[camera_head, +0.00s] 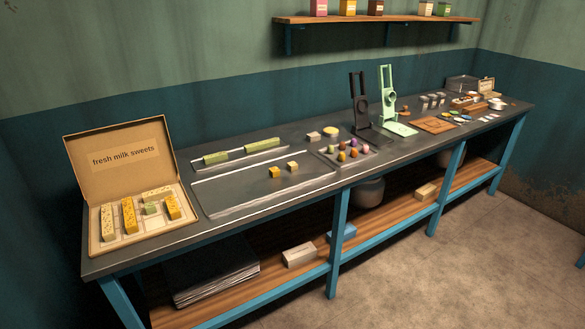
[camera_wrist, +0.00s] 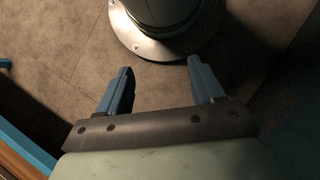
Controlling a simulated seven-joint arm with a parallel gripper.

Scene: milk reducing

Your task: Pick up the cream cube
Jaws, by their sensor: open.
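Two small cubes stand close together on the dark counter. The right one looks paler and is likely the cream cube (camera_head: 293,166); the left one is a yellow cube (camera_head: 274,173). My gripper (camera_wrist: 160,72) shows only in the wrist view. Its two blue fingers are spread apart with nothing between them. It is over the floor, and neither cube is in that view.
An open sweets box (camera_head: 146,247) stands at the counter's left end. Green bars (camera_head: 216,158) lie behind the cubes. A tray of coloured balls (camera_head: 331,158) is to their right. A black stand (camera_head: 359,120) and a mint stand (camera_head: 388,110) rise farther right.

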